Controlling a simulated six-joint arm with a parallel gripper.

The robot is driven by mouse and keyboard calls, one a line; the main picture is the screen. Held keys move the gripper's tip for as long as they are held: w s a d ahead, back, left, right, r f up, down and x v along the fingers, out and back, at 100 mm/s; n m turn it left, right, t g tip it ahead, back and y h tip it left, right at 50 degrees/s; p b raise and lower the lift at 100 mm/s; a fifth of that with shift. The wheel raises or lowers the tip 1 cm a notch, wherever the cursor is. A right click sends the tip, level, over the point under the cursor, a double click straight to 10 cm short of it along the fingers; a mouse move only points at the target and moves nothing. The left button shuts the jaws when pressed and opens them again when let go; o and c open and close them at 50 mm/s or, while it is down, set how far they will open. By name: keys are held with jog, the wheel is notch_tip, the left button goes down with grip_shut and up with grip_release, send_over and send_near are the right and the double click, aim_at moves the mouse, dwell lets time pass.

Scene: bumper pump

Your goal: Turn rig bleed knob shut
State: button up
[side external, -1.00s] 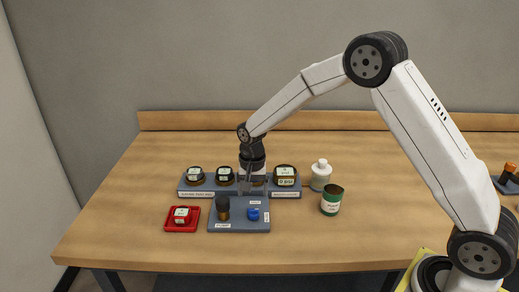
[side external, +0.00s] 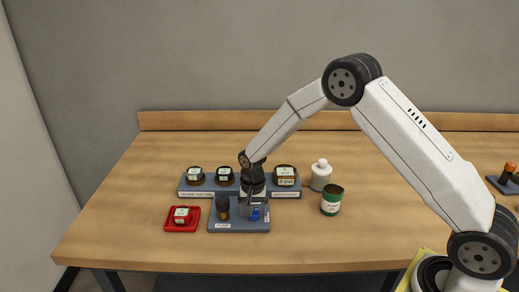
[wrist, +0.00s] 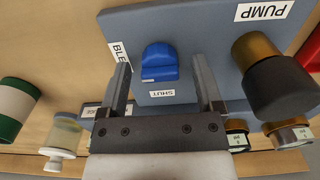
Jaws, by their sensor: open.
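The blue bleed knob (wrist: 160,63) stands on the blue-grey rig plate (side external: 247,226), near its right end in the side view. In the wrist view a label reading SHUT is beside the knob, and a partly covered BLEED label lies behind the left finger. My gripper (side external: 255,207) is open, pointing down over the knob. In the wrist view its two fingers (wrist: 160,68) lie on either side of the knob, with gaps on both sides. The side view shows only part of the knob (side external: 256,213) past the fingers. I cannot tell the fingertip height exactly.
The brass-and-black pump knob (side external: 222,208) stands left on the same plate. The front table is clear.

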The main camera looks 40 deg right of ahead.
jog(key=shift+f, duration=0.15)
grip_shut()
